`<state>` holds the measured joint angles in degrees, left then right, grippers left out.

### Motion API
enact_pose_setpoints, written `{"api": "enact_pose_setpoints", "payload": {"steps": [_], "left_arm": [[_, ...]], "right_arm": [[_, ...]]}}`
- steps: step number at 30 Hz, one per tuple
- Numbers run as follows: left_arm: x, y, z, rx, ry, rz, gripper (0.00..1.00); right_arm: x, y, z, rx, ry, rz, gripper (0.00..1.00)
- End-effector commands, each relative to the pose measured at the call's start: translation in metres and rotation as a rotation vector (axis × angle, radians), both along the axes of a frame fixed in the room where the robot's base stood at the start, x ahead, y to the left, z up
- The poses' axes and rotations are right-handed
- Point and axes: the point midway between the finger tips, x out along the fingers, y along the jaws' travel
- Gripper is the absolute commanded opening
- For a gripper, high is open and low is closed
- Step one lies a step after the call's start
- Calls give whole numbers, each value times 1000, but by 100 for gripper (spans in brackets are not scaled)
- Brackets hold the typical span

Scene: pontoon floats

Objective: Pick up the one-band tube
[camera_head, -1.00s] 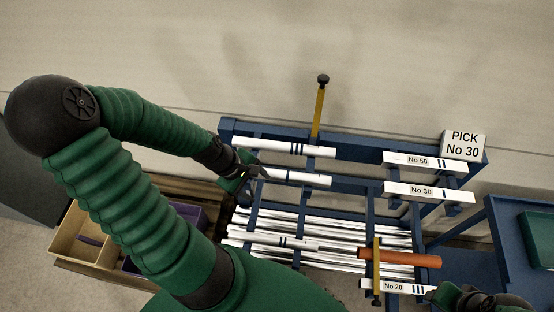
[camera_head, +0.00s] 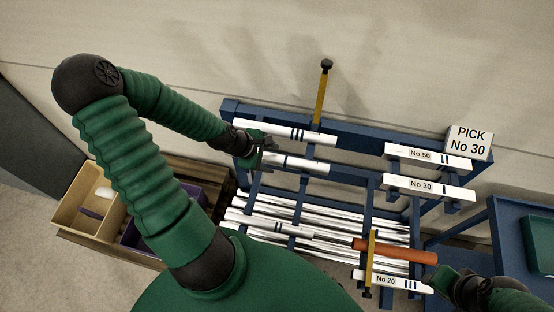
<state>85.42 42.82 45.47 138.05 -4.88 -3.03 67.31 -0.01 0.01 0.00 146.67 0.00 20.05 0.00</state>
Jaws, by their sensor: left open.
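The one-band tube (camera_head: 312,165) is white with a dark blue band near its middle. It lies across the blue rack, second from the top in the left column. My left gripper (camera_head: 264,149) is open at this tube's left end, with its fingers close around or just above it; I cannot tell if they touch. The No 30 label bar (camera_head: 428,187) at right carries one band, and the sign (camera_head: 468,142) reads PICK No 30. My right gripper (camera_head: 446,279) is at the lower right near the No 20 bar; its jaws are unclear.
A three-band tube (camera_head: 275,130) lies just above, and a two-band tube (camera_head: 285,230) lies below. An orange tube (camera_head: 395,250) and yellow posts (camera_head: 321,95) stand out on the rack (camera_head: 375,158). Bins (camera_head: 75,205) sit at left, and a blue cart (camera_head: 505,225) at right.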

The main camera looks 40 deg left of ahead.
Motion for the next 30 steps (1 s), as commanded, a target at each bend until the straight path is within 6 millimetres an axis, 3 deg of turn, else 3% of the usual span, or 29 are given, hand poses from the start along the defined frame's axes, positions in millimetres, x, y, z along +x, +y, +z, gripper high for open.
{"api": "enact_pose_setpoints", "payload": {"steps": [5,12,26,30], "left_arm": [[15,1,-26,-7,2,-2,61],[16,5,-28,-9,2,1,60],[16,-2,-26,-2,1,0,0],[16,2,-26,-4,1,0,0]], "right_arm": [[0,0,0,0,0,-1,36],[0,0,0,0,0,0,36],[0,0,0,0,0,0,36],[0,0,0,0,0,-1,36]]}}
